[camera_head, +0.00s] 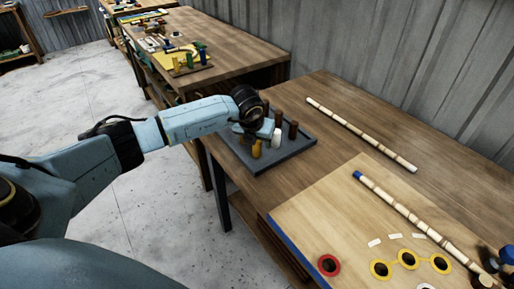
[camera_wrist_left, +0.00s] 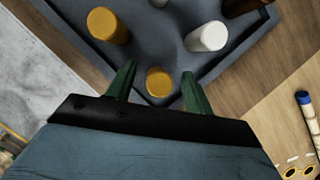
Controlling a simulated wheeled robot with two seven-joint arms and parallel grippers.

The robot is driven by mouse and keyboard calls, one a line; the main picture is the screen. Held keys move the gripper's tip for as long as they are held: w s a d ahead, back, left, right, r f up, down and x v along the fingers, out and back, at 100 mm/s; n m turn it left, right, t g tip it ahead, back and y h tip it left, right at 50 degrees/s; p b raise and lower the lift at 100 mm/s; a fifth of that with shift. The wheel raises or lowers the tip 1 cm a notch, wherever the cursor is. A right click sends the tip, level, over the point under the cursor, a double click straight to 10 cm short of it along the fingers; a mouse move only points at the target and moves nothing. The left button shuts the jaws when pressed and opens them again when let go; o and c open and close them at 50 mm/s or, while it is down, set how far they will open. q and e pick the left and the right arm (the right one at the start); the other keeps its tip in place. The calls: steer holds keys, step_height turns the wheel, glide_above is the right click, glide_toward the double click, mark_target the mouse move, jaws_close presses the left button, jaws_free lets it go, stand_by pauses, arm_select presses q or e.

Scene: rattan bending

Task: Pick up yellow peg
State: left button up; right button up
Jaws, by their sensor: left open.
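A grey tray (camera_head: 292,157) on the wooden table holds several upright pegs. One yellow peg (camera_head: 257,149) shows at its near side in the head view. In the left wrist view, a yellow peg (camera_wrist_left: 160,82) stands between the two green fingers of my left gripper (camera_wrist_left: 159,69), with gaps visible on both sides. Another yellow peg (camera_wrist_left: 108,26) stands farther off, up and to the left. My left gripper (camera_head: 256,130) is open and low over the tray, and hides part of it in the head view. My right gripper is not in view.
A white peg (camera_head: 276,138) and brown pegs (camera_head: 293,130) share the tray. A loose rattan pole (camera_head: 360,134) lies behind. A board (camera_head: 330,215) at right carries another pole, a red ring (camera_head: 329,265) and yellow rings (camera_head: 408,258). Bare table lies between.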

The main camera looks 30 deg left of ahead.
mark_target(259, 142)
arm_select(q)
steer(key=c, duration=1.1)
steer(key=shift+o, duration=0.2)
step_height(259, 142, up, 9)
steer(key=shift+r, duration=0.55)
steer(key=shift+s+d+f+m+h, duration=0.25)
steer(key=shift+d+m, duration=0.25)
steer(key=shift+m, duration=0.4)
steer(key=s+d+n+g, duration=0.4)
steer(key=s+d+n, duration=0.2)
steer(key=n, duration=1.1)
steer(key=s+d+r+n+g, duration=0.1)
steer(key=s+d+n+g, duration=0.3)
steer(key=n, duration=1.4)
steer(key=s+d, duration=0.3)
steer(key=shift+r+g, duration=0.25)
steer(key=shift+g, duration=0.05)
